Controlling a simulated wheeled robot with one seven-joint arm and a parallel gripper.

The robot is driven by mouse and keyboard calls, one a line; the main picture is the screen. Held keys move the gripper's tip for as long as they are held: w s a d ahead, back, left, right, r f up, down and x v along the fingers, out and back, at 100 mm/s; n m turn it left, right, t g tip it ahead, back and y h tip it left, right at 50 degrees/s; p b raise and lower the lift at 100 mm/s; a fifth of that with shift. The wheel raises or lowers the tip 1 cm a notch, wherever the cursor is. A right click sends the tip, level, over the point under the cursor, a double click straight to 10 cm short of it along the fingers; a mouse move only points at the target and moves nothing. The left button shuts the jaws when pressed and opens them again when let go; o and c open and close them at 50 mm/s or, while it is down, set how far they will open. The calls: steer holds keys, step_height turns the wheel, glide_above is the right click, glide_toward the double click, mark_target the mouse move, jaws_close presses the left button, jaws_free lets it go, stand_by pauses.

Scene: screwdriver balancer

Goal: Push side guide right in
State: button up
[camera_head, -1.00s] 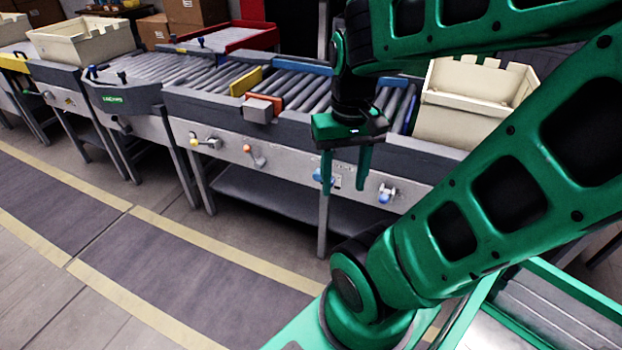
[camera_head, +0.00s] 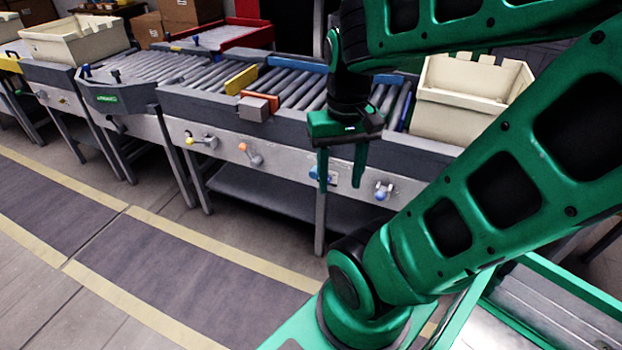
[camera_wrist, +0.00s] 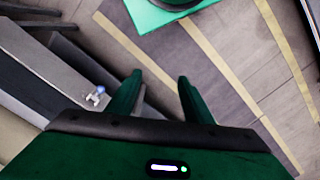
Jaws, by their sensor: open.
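The roller conveyor (camera_head: 300,88) has several coloured-tipped handles on its front panel: a yellow one (camera_head: 200,142), an orange one (camera_head: 250,153) and blue ones. The right blue handle (camera_head: 383,190) also shows in the wrist view (camera_wrist: 97,95), left of my fingers. Another blue handle (camera_head: 318,173) is partly behind my finger. I cannot tell which part is the right side guide. A grey block with an orange edge (camera_head: 256,107) sits on the front rail. My gripper (camera_head: 340,186) is open and empty, fingers down in front of the panel; the wrist view shows nothing between its fingers (camera_wrist: 160,80).
A beige crate (camera_head: 462,122) stands on the conveyor's right end. A yellow bar (camera_head: 241,80) and a blue bar (camera_head: 299,64) lie at the rollers. The conveyor's lower shelf (camera_head: 270,200) is below the panel. The floor (camera_head: 180,270) in front is clear, with yellow lines.

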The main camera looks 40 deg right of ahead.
mark_target(311, 175)
steer(key=w+d+f+n+h, duration=0.2)
steer(key=w+d+f+h, duration=0.1)
steer(key=w+f+h, duration=0.3)
steer(key=w+d+f+n+h, duration=0.1)
steer(key=w+d+f+h, duration=0.2)
steer(key=w+f+h, duration=0.2)
steer(key=w+d+f+n+h, duration=0.2)
steer(key=w+d+f+h, duration=0.2)
steer(key=w+f, duration=0.7)
steer(key=shift+f+n+g+h, duration=0.2)
steer(key=shift+f+h, duration=0.1)
steer(key=shift+h, duration=0.35)
steer(key=shift+f+n+g+h, duration=0.1)
steer(key=shift+f+g+h, duration=0.15)
steer(key=shift+h, duration=0.4)
steer(key=shift+w+f+n+t+h, duration=0.2)
steer(key=shift+w+n+t+h, duration=0.15)
steer(key=shift+w+t, duration=0.2)
steer(key=d, duration=1)
steer(key=shift+d, duration=0.25)
steer(key=shift+c, duration=0.3)
jaws_close()
